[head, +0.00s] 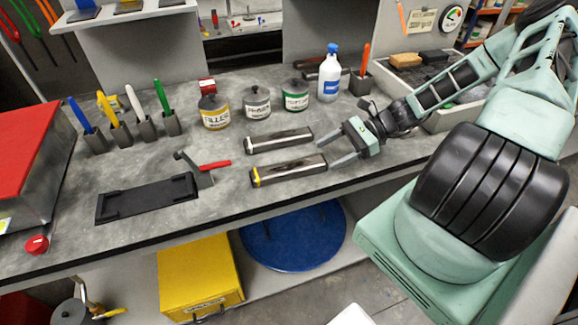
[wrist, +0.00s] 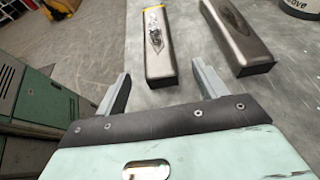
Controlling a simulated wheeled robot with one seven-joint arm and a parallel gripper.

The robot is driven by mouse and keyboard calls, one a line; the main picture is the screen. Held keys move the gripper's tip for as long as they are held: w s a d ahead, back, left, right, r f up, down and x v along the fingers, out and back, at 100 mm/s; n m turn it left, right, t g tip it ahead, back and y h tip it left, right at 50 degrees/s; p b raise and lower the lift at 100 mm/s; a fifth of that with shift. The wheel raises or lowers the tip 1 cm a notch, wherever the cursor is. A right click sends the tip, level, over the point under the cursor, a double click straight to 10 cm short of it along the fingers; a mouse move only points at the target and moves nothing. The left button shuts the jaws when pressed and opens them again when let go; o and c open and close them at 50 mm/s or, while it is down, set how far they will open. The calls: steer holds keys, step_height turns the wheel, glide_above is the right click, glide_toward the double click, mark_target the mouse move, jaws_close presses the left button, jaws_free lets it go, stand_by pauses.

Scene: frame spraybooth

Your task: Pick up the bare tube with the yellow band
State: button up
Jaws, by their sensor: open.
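The bare tube with the yellow band (head: 290,171) lies on the grey bench, with its yellow band at the left end in the head view. A second bare tube (head: 279,139) with no yellow band visible lies behind it, roughly parallel. My gripper (head: 337,152) is open and empty, just right of the two tubes. In the wrist view the banded tube (wrist: 158,45) lies ahead of my open gripper (wrist: 163,82), with its near end just beyond the fingertips and its yellow band at the far end. The other tube (wrist: 236,38) lies to its right, outside the fingers.
Behind stand filler, primer and green-labelled cans (head: 295,95) and a white-blue bottle (head: 329,75). The bench's front edge (head: 200,216) runs close below the banded tube.

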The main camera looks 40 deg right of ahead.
mark_target(311, 161)
steer(key=x, duration=0.2)
steer(key=shift+a, duration=0.3)
steer(key=p+x, duration=0.2)
steer(key=x, duration=0.2)
steer(key=shift+a+r, duration=0.1)
steer(key=shift+r, duration=0.1)
steer(key=shift+w+a+f, duration=0.2)
steer(key=shift+a+f, duration=0.15)
steer(key=shift+a, duration=0.15)
steer(key=c, duration=1.2)
